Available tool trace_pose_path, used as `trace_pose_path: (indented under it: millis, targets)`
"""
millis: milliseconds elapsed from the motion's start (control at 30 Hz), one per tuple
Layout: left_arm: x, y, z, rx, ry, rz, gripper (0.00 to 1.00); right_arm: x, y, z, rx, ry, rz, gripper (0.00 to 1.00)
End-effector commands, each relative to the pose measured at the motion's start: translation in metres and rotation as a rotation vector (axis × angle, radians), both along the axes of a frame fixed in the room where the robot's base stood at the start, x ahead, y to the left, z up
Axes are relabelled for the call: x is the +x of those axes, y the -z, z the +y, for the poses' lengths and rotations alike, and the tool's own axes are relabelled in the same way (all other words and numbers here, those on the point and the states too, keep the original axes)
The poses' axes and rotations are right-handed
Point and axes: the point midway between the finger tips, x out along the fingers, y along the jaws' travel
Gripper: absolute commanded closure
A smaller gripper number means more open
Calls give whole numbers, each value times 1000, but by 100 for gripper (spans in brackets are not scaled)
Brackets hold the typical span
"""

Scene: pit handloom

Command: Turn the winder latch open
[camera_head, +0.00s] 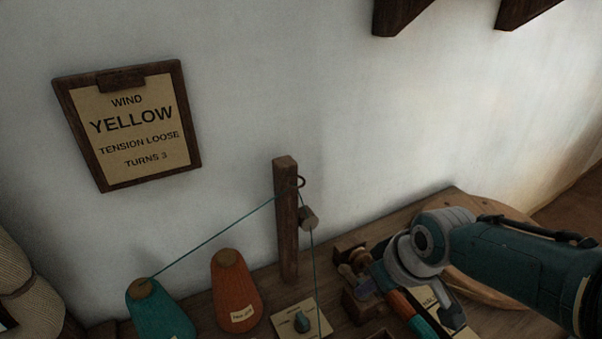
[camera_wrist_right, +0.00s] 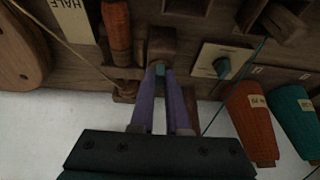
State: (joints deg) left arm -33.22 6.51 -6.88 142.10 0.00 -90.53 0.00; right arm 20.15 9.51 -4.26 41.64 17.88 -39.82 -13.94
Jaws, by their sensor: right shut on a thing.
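The winder (camera_head: 352,262) is a low wooden frame on the bench, partly hidden by my right arm in the head view. In the right wrist view a wooden block of it (camera_wrist_right: 163,45) is just past my right gripper (camera_wrist_right: 160,72). The two purple fingers are shut on a small teal piece, which I take to be the winder latch (camera_wrist_right: 158,66). The fingers cover most of it, so its angle cannot be told. My left gripper is not in view.
A dial with a teal knob (camera_head: 302,322), an orange cone (camera_head: 236,290) and a teal cone (camera_head: 158,311) stand left of the winder. A teal thread runs over a wooden post (camera_head: 287,220). A wall sign (camera_head: 130,125) reads WIND YELLOW, TENSION LOOSE, TURNS 3.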

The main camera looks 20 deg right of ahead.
Motion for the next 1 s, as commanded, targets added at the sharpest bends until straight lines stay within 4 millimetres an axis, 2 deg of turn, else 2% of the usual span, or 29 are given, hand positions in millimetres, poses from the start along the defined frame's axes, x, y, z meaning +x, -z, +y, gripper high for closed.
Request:
trace_pose_path:
  millis: [333,367,600,867,1000]
  targets:
    - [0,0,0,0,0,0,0,-1,1,0,-2,-6,2,100]
    - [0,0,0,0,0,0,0,-1,1,0,-2,-6,2,84]
    - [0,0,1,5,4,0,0,-1,0,0,-2,-4,2,57]
    - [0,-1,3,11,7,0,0,-1,-1,0,-2,-4,1,56]
    - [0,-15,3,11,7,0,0,-5,-14,-1,-2,-4,1,56]
